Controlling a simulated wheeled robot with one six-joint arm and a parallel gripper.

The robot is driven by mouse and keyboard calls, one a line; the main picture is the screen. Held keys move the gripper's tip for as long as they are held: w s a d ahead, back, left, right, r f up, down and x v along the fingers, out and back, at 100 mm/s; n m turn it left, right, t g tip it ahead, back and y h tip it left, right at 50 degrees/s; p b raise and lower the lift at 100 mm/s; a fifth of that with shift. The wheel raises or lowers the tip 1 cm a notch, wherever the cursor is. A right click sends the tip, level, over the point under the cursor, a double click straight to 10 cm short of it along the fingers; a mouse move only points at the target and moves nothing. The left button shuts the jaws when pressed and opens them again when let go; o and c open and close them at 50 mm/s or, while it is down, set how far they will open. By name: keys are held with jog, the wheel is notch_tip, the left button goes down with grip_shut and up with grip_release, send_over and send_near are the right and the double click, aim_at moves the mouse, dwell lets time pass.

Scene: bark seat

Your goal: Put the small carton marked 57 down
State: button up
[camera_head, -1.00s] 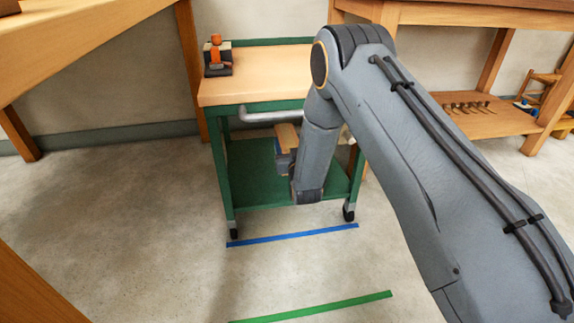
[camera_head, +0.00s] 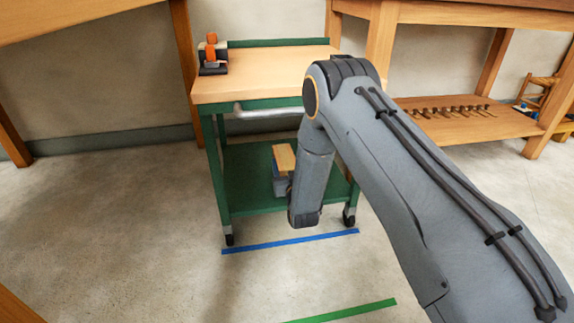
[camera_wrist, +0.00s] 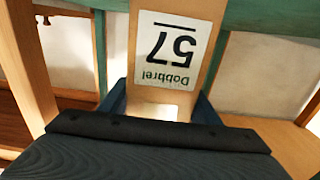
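The small carton (camera_wrist: 199,12) is tan; its white label reads 57 and Dobbrel, upside down in the wrist view. In the head view the carton (camera_head: 285,156) shows over the lower green shelf (camera_head: 243,178) of a wheeled cart, partly hidden by my arm. My gripper (camera_wrist: 160,108) has a blue finger on each side of the carton, closed against it. My gripper also shows in the head view (camera_head: 280,182), low beside my wrist. Whether the carton or fingers touch the shelf cannot be told.
The cart's wooden top (camera_head: 265,70) is above the shelf and carries a black and orange object (camera_head: 212,55) at its back left. A grey handle bar (camera_head: 265,113) runs below the top. Wooden benches stand left and right. The shelf's left part looks clear.

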jog(key=o, duration=0.4)
jog(key=shift+s+r, duration=0.15)
jog(key=shift+s, duration=0.05)
jog(key=p+v, duration=0.6)
jog(key=v, duration=0.5)
jog(key=a+r+g, duration=0.4)
jog(key=a+r, duration=0.2)
jog(key=r, duration=0.3)
jog(key=s+a+r+n+g, duration=0.25)
jog(key=s+r+g, duration=0.25)
jog(key=s+r, duration=0.5)
jog(key=s+d+r+g+h, duration=0.1)
jog(key=s+d+r+g, duration=0.1)
jog(key=s, duration=1)
jog(key=s+d+r+n+g+h, duration=0.1)
jog(key=s+d+r+g, duration=0.2)
jog(key=s, duration=0.8)
jog(key=s+d+r+g+h, duration=0.1)
jog(key=s+d+r+g, duration=0.2)
jog(key=s, duration=0.9)
jog(key=d+r, duration=0.2)
jog(key=d, duration=0.1)
jog(key=shift+s+d+r+n, duration=0.2)
jog(key=shift+s+d+n, duration=0.05)
jog(key=shift+s+n, duration=0.1)
